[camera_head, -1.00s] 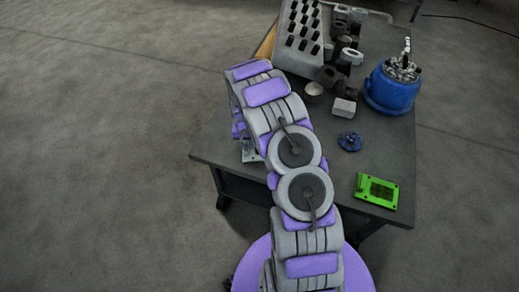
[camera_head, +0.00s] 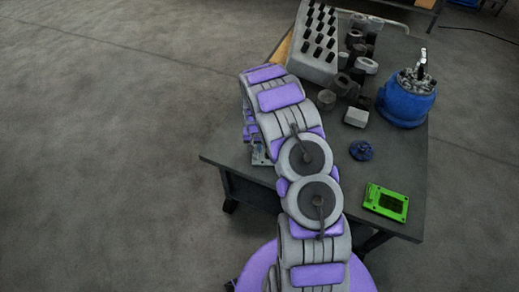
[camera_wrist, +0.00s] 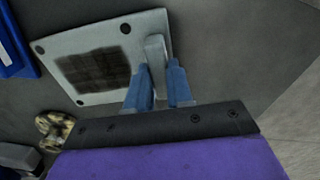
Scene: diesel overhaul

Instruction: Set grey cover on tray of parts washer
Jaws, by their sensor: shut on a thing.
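The grey cover (camera_wrist: 92,28) is a flat light-grey plate with corner holes and a dark patterned rectangle. In the wrist view it lies over the dark table top; whether it touches the table I cannot tell. My gripper (camera_wrist: 160,68) has its blue fingers shut on the raised grey bar at the plate's right side. In the head view only a small piece of the cover (camera_head: 261,155) shows beside my arm at the table's left edge; my arm hides the gripper there. I cannot make out a parts washer or its tray.
A brass part (camera_wrist: 55,130) lies near the cover. Open floor is at left.

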